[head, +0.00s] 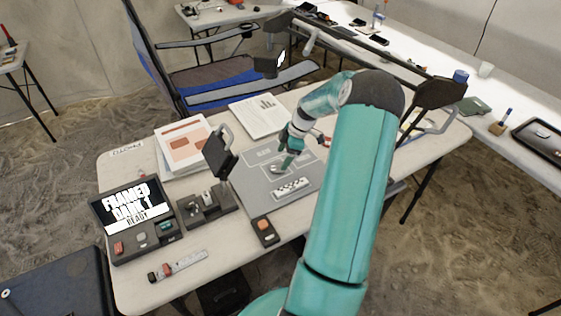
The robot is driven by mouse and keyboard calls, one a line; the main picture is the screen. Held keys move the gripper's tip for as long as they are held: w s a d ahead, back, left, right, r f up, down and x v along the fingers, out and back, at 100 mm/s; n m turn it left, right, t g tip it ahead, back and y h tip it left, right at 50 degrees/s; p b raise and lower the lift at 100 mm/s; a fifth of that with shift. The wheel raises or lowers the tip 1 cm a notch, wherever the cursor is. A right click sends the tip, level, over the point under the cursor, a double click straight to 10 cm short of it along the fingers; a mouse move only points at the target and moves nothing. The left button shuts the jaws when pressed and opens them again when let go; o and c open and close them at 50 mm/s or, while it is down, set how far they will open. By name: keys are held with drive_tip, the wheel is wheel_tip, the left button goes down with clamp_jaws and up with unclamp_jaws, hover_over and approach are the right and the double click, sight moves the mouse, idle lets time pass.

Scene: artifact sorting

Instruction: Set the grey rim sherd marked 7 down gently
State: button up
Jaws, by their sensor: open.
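A small grey piece, which looks like the rim sherd (277,171), lies at or just above the grey mat (252,191) on the table, right below my fingertips. The number on it is too small to read. My gripper (286,164) points down over the mat and is open around or beside the piece. I cannot tell whether the fingers touch it. My arm hides part of the mat's right side.
A screen unit (130,207), a dark tray with small pieces (206,208) and papers (186,146) are left. A folding chair (215,78) stands behind.

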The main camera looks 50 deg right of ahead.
drive_tip(key=v, duration=0.8)
